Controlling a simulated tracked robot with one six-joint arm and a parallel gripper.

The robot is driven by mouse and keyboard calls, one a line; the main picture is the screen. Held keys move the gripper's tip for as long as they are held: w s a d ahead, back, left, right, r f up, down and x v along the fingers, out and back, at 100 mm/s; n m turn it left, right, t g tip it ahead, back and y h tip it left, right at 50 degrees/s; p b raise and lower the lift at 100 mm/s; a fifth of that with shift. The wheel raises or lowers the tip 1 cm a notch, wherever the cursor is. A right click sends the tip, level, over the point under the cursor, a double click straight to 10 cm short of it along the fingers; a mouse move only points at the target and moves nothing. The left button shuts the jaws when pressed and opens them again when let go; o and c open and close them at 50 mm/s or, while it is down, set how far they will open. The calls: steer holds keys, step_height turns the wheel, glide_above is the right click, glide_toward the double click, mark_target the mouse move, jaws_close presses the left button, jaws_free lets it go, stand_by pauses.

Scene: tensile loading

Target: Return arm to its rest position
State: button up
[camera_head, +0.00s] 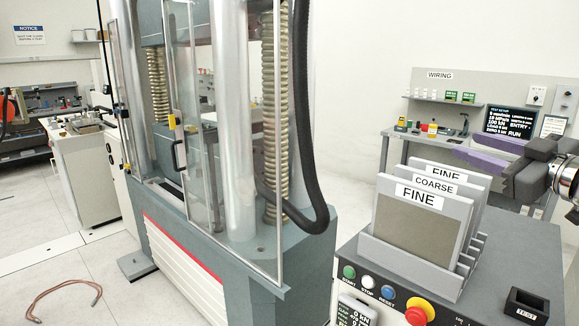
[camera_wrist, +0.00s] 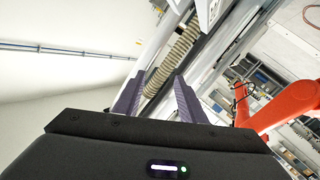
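My gripper (camera_head: 464,147) is at the right edge of the head view, above and behind the rack of plates. Its two purple fingers point left and are spread apart. In the wrist view the fingers (camera_wrist: 160,75) also stand apart with nothing between them. The testing machine's threaded column and dark frame show beyond the fingertips, out of contact. The tensile machine (camera_head: 240,180) stands in the middle of the head view, with a clear door panel and ribbed columns. Most of my arm is out of the head view.
A rack (camera_head: 400,262) holds upright plates labelled FINE and COARSE on the dark control console (camera_head: 510,265). The console carries coloured buttons, a red stop knob (camera_head: 420,310) and a small TEST tray (camera_head: 527,305). A wiring bench (camera_head: 395,150) stands behind. A cable (camera_head: 65,288) lies on the floor.

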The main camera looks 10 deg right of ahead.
step_height(320, 180, up, 2)
steer(key=w+a+m+t+h, duration=0.25)
steer(key=m+h, duration=0.25)
steer(key=h, duration=0.3)
steer(key=s+a+f+m+g, duration=0.2)
steer(key=s+a+f+g, duration=0.15)
steer(key=f, duration=0.35)
steer(key=s+a+f+m+g, duration=0.1)
steer(key=s+a+f+g, duration=0.2)
steer(key=f, duration=0.4)
steer(key=s+a+f+m+g, duration=0.2)
steer(key=s+a+f, duration=0.1)
steer(key=a+f, duration=0.3)
steer(key=s+a+f+n+g+y, duration=0.2)
steer(key=s+a+f+g+y, duration=0.2)
steer(key=s+a+f, duration=0.7)
step_height(320, 180, down, 2)
steer(key=shift+s+f+g, duration=0.15)
steer(key=shift+s+g, duration=0.45)
steer(key=shift+g, duration=0.3)
steer(key=shift+c, duration=0.6)
